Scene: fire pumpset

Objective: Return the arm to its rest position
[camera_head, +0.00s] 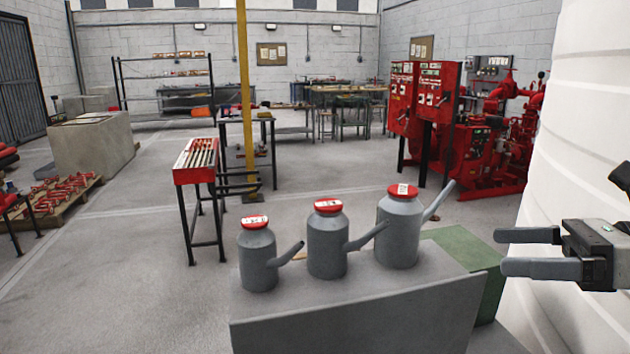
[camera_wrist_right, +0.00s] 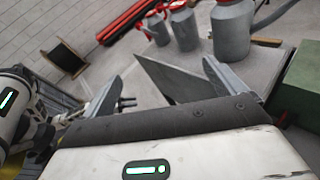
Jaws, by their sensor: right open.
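My right gripper (camera_head: 528,252) is at the right edge of the head view, its two fingers apart and nothing between them. It is to the right of three grey metal cans with red lids, apart from them. The small can (camera_head: 258,258), the middle can (camera_head: 327,243) and the large can (camera_head: 400,230) stand upright in a row on a grey stand (camera_head: 360,315). In the right wrist view the open fingers (camera_wrist_right: 160,88) are empty, with the cans beyond at the top. My left gripper is not in the head view.
A white ribbed tank (camera_head: 575,140) is close behind my right gripper. A green box (camera_head: 465,262) adjoins the grey stand. Red control cabinets (camera_head: 435,92) and a red pump set (camera_head: 495,150) stand farther back. A red-topped table (camera_head: 197,162) and open floor are at left.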

